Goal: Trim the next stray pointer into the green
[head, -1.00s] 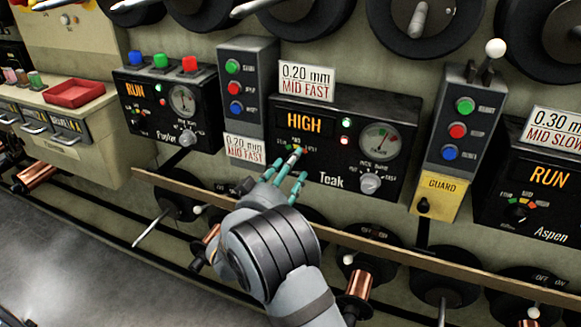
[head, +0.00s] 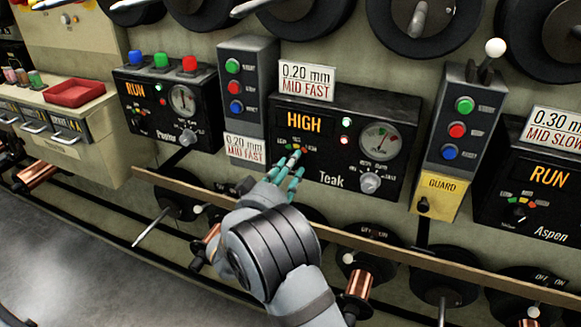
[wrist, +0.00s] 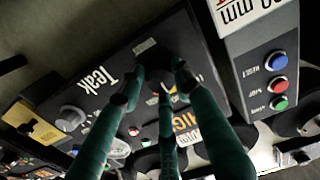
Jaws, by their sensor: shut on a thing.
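The black Teak panel (head: 332,182) shows HIGH on its amber display (head: 304,122). Its round gauge (head: 380,141) has a coloured band; the exact spot of its pointer is too small to read surely. My gripper (head: 288,162) is at the lower left of this panel, its teal fingers shut on the small selector knob with colour marks below the display. The fingers mostly hide the knob. In the wrist view my gripper (wrist: 158,80) closes around the dark knob on the Teak face. A grey trim knob (head: 370,183) sits under the gauge, apart from my gripper.
A grey button box (head: 249,85) stands left of Teak; another (head: 455,120) with a yellow guard (head: 440,195) stands right. The left panel (head: 150,115) and the Aspen panel (head: 545,200) show RUN. A wooden rail (head: 400,255) runs below, with spools beneath.

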